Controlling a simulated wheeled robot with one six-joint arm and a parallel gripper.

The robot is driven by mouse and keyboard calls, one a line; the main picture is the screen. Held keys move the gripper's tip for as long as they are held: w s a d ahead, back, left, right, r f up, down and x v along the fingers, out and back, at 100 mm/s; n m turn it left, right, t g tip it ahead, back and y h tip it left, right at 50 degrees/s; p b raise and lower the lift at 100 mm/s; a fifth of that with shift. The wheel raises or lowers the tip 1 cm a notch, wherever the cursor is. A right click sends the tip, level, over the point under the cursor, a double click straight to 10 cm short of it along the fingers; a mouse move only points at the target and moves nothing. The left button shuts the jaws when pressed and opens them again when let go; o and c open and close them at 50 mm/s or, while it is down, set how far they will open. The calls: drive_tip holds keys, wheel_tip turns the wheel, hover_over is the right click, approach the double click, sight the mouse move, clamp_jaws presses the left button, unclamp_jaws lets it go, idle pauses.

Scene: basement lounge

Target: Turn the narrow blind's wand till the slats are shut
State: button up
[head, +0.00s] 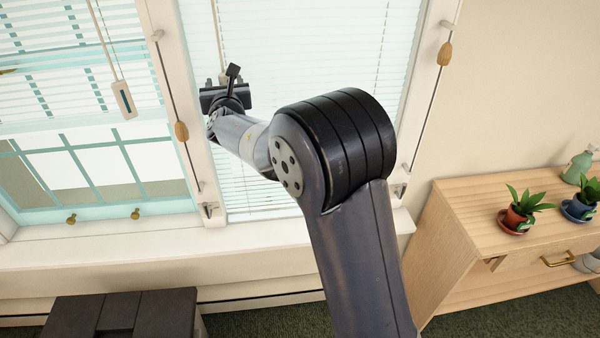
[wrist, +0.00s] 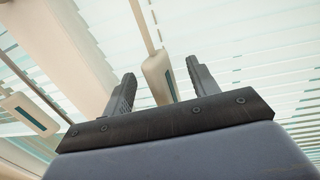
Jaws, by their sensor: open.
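The narrow blind (head: 320,50) covers the window behind my arm. Its pale slats show thin gaps between them in the wrist view (wrist: 255,65). Its wand (head: 217,35) hangs near the blind's left edge and ends in a pale handle with a dark strip, which shows in the wrist view (wrist: 157,78). My gripper (head: 222,84) is at the handle, mostly seen from behind. In the wrist view my gripper (wrist: 162,85) is open, with the handle between its two fingers and a gap on each side. The handle's lower end is hidden behind my gripper.
A wider blind (head: 60,45) with its own wand handle (head: 124,99) hangs to the left, past the window post. Cords with wooden tassels (head: 181,131) (head: 445,53) hang on both sides of the narrow blind. A wooden cabinet (head: 450,215) with potted plants stands right. A dark box (head: 120,312) stands below the sill.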

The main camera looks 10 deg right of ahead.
drive_tip(key=shift+r+m+h+p, duration=0.25)
drive_tip(key=shift+m+h+p, duration=0.45)
drive_tip(key=shift+p, duration=1.3)
